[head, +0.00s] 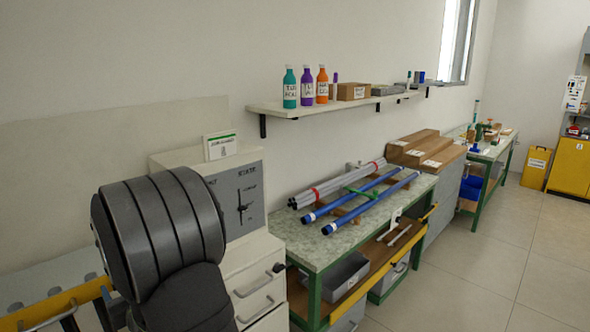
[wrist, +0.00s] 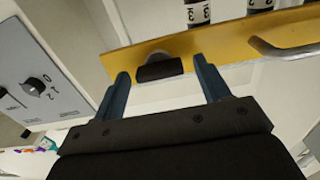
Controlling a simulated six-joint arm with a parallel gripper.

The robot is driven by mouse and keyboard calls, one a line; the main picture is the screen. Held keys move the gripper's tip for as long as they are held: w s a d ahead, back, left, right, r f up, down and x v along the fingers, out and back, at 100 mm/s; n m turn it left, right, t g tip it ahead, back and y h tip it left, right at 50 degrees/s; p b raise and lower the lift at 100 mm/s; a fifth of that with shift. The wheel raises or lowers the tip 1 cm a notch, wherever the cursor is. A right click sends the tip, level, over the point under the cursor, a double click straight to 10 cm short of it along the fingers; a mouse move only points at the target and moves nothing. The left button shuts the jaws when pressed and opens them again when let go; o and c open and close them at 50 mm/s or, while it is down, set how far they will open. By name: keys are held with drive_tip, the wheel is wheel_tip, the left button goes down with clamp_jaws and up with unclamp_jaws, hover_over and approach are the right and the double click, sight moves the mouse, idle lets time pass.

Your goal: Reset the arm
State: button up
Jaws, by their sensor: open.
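My gripper (wrist: 162,86) is open in the wrist view, its two blue fingers apart with nothing between them. Beyond the fingertips is a yellow rail (wrist: 215,40) with a black knob-like part (wrist: 160,68) on it; I cannot tell how far off it is. In the head view my dark arm link fills the lower left, and the gripper does not show there. Rod blanks lie on the green-legged bench: a grey bundle (head: 338,184) with red bands and two blue rods (head: 355,207) in front of it.
A grey panel with a switch (head: 243,205) stands right behind my arm in the head view; a dial panel (wrist: 35,85) shows left in the wrist view. A wall shelf (head: 340,104) holds bottles and boxes. The tiled floor (head: 480,265) at right is clear.

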drive_tip(key=s+d+m, duration=0.1)
drive_tip(key=s+d, duration=1.2)
drive_tip(key=w+a+r+g+h, duration=0.4)
drive_tip(key=w+a+r, duration=0.3)
drive_tip(key=w, duration=0.2)
drive_tip(key=shift+w+a+r+h, duration=0.25)
drive_tip(key=shift+w+r+h, duration=0.15)
drive_tip(key=shift+h, duration=0.3)
idle(2.1)
idle(1.3)
